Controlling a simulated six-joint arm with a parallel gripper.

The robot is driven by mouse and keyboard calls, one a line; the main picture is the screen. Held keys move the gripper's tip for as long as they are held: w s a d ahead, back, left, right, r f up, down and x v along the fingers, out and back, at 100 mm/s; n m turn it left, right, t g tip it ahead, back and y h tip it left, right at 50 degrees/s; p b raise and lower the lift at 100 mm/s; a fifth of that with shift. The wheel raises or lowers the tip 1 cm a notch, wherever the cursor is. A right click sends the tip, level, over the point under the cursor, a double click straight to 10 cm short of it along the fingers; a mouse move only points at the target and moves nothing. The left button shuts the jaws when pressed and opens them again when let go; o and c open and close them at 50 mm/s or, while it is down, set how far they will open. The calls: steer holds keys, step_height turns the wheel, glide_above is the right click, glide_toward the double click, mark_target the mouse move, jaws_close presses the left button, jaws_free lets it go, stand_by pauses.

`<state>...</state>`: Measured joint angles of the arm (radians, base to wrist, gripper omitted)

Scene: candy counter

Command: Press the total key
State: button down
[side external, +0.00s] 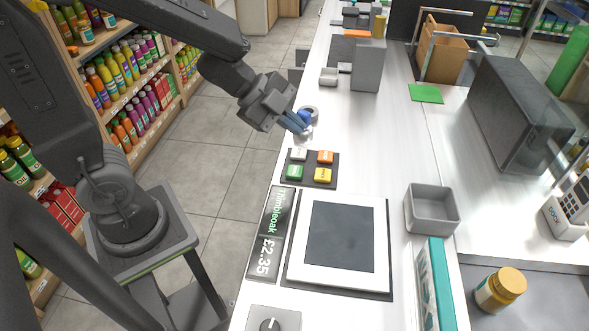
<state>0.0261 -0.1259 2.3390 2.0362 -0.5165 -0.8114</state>
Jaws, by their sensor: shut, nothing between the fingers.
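A dark key pad (309,184) lies on the white counter with a white key (298,153), an orange key (325,157), a green key (294,172) and a yellow key (323,175). The keys carry small lettering that is too small to read, so I cannot tell which is the total key. My gripper (303,130) is shut and empty. It appears above the counter just beyond the white key, apart from the keys.
A blue and grey round item (309,112) is close behind my fingertips. A scale plate (340,237) and a price display (267,235) reading £2.35 are nearer the camera. A grey tray (432,210) stands right. A tall grey block (368,66) stands farther back.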

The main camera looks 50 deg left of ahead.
mark_target(293, 172)
steer(key=shift+f, duration=4.4)
steer(key=shift+f, duration=0.1)
steer(key=shift+f, duration=0.3)
steer(key=shift+f, duration=0.35)
steer(key=shift+r, duration=0.8)
steer(key=shift+r, duration=0.1)
steer(key=shift+r, duration=2.4)
